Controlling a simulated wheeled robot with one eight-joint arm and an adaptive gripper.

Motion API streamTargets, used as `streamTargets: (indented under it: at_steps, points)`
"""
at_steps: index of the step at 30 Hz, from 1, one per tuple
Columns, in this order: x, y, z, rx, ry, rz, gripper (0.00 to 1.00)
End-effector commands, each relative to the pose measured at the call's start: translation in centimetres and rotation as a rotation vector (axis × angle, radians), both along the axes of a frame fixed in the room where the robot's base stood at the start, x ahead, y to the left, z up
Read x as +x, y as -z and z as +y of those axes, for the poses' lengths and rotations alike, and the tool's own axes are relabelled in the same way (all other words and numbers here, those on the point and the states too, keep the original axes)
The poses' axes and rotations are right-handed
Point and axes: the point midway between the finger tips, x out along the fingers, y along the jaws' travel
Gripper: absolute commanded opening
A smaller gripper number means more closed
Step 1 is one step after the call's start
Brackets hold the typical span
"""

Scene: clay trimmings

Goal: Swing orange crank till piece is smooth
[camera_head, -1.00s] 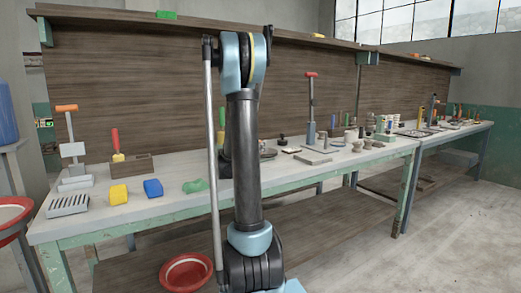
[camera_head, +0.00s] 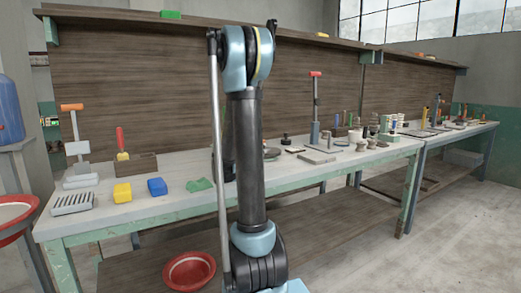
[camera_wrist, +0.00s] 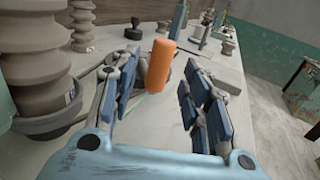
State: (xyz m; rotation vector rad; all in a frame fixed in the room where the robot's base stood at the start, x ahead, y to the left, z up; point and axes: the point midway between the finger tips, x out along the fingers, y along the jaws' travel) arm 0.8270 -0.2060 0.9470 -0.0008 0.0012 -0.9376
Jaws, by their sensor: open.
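The orange crank handle (camera_wrist: 160,66) is an upright orange cylinder in the wrist view. It stands between the two blue-padded fingers of my gripper (camera_wrist: 158,86), which are open, with space on both sides. A ribbed grey-brown clay-coloured piece (camera_wrist: 32,72) stands at the left of the wrist view in a dark round dish (camera_wrist: 50,124). Whether the crank joins to it I cannot tell. In the head view my arm hides my gripper and I cannot make out this crank.
A smaller ribbed piece (camera_wrist: 82,22) stands farther back. The bench (camera_head: 160,208) also holds an orange-handled tool (camera_head: 72,107), a red-handled lever (camera_head: 315,75), a yellow block (camera_head: 122,193) and a blue block (camera_head: 157,187). A red bowl (camera_head: 190,272) is below. Floor at right is clear.

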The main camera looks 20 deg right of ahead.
Motion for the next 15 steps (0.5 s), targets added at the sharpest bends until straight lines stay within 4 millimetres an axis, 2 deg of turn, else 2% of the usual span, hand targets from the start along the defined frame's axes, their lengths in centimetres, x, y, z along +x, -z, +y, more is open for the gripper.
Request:
streamTargets:
  at_steps: [1, 6, 15]
  points:
    - [-0.5, 0.0, 0.9, 0.0, -0.004, 0.0, 0.43]
    - [-2.1, 0.1, 3.1, 0.0, -0.003, 0.0, 0.43]
    - [-3.5, 0.1, 5.0, 0.0, -0.001, 0.0, 0.43]
